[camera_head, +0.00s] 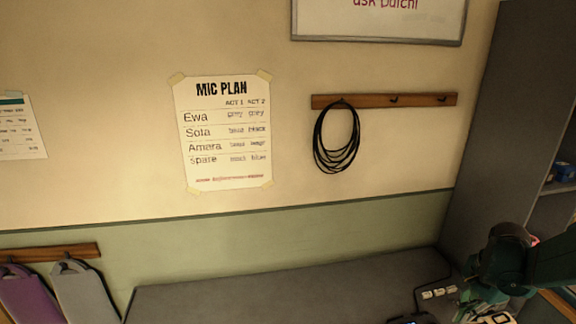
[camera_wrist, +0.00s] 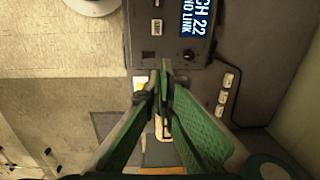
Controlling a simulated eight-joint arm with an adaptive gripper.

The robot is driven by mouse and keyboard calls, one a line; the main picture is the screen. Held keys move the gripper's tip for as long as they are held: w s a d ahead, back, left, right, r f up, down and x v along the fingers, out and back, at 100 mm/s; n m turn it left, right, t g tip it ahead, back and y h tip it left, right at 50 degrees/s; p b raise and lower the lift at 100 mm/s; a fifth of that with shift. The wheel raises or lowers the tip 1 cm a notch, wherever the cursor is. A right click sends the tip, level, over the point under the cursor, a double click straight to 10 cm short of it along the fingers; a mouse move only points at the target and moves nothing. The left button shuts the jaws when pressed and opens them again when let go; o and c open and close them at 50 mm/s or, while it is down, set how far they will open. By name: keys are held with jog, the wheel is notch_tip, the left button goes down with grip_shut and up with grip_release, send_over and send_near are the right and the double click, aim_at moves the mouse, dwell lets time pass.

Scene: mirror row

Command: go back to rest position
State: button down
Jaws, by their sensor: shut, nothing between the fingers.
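My gripper (camera_wrist: 161,68) has green fingers whose tips meet in the wrist view; it is shut with nothing held. Its tips are in front of the lower edge of a dark grey device (camera_wrist: 146,49) with a lit display reading "CH 22" and "NO LINK". Whether the tips touch the device cannot be told. In the head view, my green arm is at the lower right, over the right end of the grey tabletop (camera_head: 260,293).
A power strip (camera_wrist: 225,90) with a black cable lies beside the device. A tall grey cabinet (camera_head: 500,120) stands at the right. A coiled black cable (camera_head: 320,145) hangs from a wall rail (camera_head: 425,100). The tabletop's left and middle look clear.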

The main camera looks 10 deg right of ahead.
jog(key=w+a+r+n+t, duration=0.1)
jog(key=w+a+r+n, duration=0.15)
jog(key=a, duration=0.45)
jog(key=w+a+r+n+t+h+b, duration=0.1)
jog(key=a+r+n, duration=0.25)
jog(key=a, duration=0.25)
jog(key=w+a+r+n+t, duration=0.1)
jog(key=w+a+r+n, duration=0.2)
jog(key=a, duration=0.4)
jog(key=s+a+r+n+t, duration=0.1)
jog(key=s+a+n, duration=0.1)
jog(key=a, duration=0.4)
jog(key=s+a+r+n+t, duration=0.1)
jog(key=s+a+r+n, duration=0.1)
jog(key=a+n, duration=0.2)
jog(key=s+a+r+n+t+y+b, duration=0.1)
jog(key=s+a+r+n, duration=0.1)
jog(key=a, duration=0.6)
jog(key=shift+a+n+t, duration=0.25)
jog(key=shift+n+t, duration=0.05)
jog(key=shift+n, duration=0.2)
